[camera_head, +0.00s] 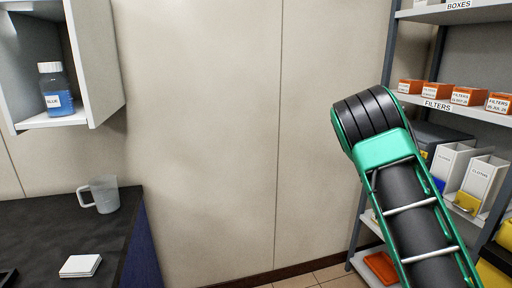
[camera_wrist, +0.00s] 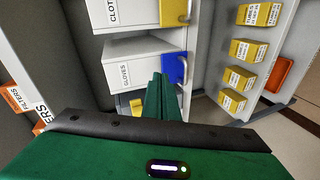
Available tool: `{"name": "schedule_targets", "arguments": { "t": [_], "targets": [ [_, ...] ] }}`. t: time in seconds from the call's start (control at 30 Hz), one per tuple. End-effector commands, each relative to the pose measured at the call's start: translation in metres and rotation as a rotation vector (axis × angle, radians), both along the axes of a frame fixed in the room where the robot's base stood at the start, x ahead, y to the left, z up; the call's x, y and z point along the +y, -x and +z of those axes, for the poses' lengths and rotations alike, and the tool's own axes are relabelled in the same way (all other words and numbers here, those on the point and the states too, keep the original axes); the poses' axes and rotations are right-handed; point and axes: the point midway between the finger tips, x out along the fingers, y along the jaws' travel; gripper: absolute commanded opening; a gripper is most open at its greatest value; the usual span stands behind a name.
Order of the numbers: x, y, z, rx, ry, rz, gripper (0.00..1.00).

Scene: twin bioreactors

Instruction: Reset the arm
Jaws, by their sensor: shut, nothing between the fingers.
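My arm (camera_head: 405,200), green and black, rises from the lower right of the head view and bends at a black joint in front of the shelving. My gripper does not show in the head view. In the wrist view my gripper (camera_wrist: 166,92) shows as green fingers close together, shut and empty. I cannot tell how far the fingertips are from these boxes.
A grey shelving unit (camera_head: 447,105) with orange filter boxes (camera_head: 437,90) and white bins (camera_head: 483,178) stands at the right. A wall cabinet (camera_head: 97,60) holds a blue bottle (camera_head: 56,90).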

Motion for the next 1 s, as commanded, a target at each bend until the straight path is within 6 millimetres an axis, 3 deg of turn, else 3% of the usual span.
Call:
{"name": "schedule_targets", "arguments": {
  "t": [0.03, 0.13, 0.37, 0.67, 1.0],
  "targets": [
    [-0.008, 0.022, -0.003, -0.012, -0.067, -0.043, 0.0],
    [-0.014, 0.061, -0.012, -0.027, -0.196, -0.12, 0.0],
    [-0.003, 0.148, -0.029, -0.053, -0.475, -0.272, 0.0],
    [0.048, 0.25, -0.034, -0.068, -0.796, -0.418, 0.0],
    [0.128, 0.361, -0.024, -0.047, -1.076, -0.524, 0.0]
  ]
}}
